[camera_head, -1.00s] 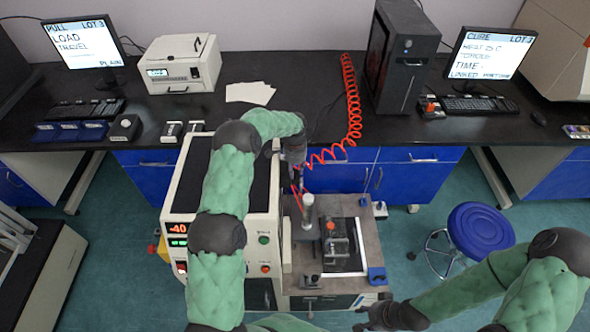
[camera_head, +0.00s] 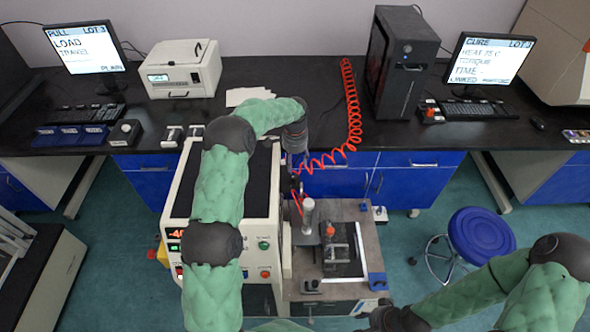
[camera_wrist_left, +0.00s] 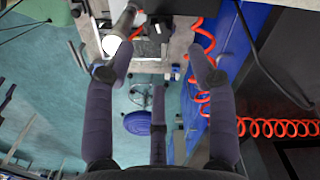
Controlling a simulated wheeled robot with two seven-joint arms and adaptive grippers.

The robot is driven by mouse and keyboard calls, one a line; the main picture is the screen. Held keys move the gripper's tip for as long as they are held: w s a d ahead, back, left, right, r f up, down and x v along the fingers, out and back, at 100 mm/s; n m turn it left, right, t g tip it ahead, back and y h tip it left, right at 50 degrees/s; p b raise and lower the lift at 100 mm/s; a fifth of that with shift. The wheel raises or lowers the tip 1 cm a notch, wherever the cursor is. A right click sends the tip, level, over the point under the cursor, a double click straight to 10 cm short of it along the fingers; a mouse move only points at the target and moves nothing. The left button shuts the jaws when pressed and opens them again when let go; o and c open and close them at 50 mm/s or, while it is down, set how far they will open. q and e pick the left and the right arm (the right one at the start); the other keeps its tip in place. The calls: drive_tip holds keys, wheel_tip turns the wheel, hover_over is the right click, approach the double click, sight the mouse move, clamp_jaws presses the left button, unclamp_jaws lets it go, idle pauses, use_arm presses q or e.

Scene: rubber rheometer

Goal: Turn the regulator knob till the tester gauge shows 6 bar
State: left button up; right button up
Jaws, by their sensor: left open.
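The tester is a cream cabinet (camera_head: 261,222) with a black top, a partly covered red display (camera_head: 178,232) and coloured buttons. A steel platform (camera_head: 350,210) adjoins its right side. My left gripper (camera_head: 295,184) points down by the cabinet's back right corner, near the end of the red coiled hose (camera_head: 322,158). In the left wrist view its fingers (camera_wrist_left: 160,70) are spread, with nothing between them. I cannot make out the regulator knob or the gauge dial; the hand may cover them. My right gripper (camera_head: 384,318) is at the bottom edge, dark and partly cut off.
A white-topped post (camera_head: 308,212) and a clamp fixture (camera_head: 336,240) stand on the platform. A blue stool (camera_head: 480,232) is to the right. The black bench (camera_head: 290,90) behind carries monitors, a computer tower (camera_head: 400,60) and a cream instrument (camera_head: 183,68).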

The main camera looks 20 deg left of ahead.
use_arm(q)
drive_tip(key=shift+r, duration=2.05)
drive_tip(key=shift+a, duration=0.1)
